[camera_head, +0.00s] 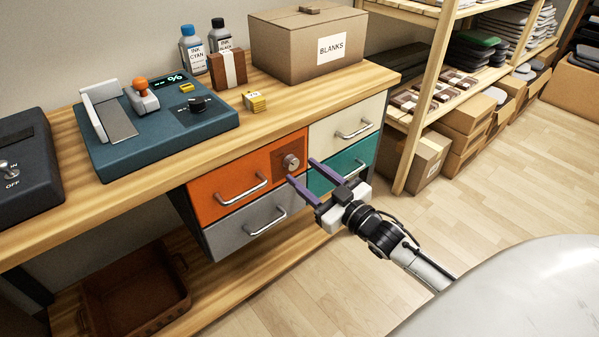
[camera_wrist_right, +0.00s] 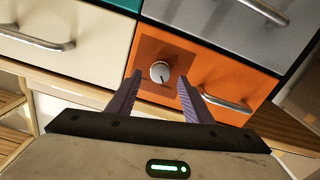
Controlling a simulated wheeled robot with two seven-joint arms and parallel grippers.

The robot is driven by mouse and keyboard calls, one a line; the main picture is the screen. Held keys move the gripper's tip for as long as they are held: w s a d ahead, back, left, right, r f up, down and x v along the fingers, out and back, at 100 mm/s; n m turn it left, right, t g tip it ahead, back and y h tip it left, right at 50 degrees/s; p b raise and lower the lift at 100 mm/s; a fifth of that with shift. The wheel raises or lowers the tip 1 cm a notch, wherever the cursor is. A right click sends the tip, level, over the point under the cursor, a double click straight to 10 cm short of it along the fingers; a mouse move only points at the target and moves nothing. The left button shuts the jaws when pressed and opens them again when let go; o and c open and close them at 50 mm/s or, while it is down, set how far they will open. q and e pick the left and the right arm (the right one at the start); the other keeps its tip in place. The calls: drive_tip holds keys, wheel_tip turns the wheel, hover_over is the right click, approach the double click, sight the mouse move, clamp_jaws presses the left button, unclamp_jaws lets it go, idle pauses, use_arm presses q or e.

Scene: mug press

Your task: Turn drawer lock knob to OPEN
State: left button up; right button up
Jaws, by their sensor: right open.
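The lock knob (camera_head: 291,162) is a round silver dial on a brown square plate at the right end of the orange drawer (camera_head: 232,188). It also shows in the right wrist view (camera_wrist_right: 160,71), with a dark pointer line on its face. My right gripper (camera_head: 301,170) is open, its two purple fingers pointing at the drawer front. In the right wrist view the fingers (camera_wrist_right: 158,85) stand on either side of the knob's line, with the knob seen between and just beyond their tips. I cannot tell the exact gap. No lettering is readable around the knob. My left gripper is not in view.
Bar handles stick out from the orange drawer, the grey drawer (camera_head: 245,222), the cream drawer (camera_head: 345,121) and the teal drawer (camera_head: 350,165). A blue press (camera_head: 155,125) and a BLANKS box (camera_head: 308,45) stand on the bench. Open floor lies right of the drawers.

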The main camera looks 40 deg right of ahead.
sight(291, 163)
drive_tip(key=w, duration=0.2)
drive_tip(key=shift+w+a, duration=0.1)
drive_tip(key=shift+w, duration=0.35)
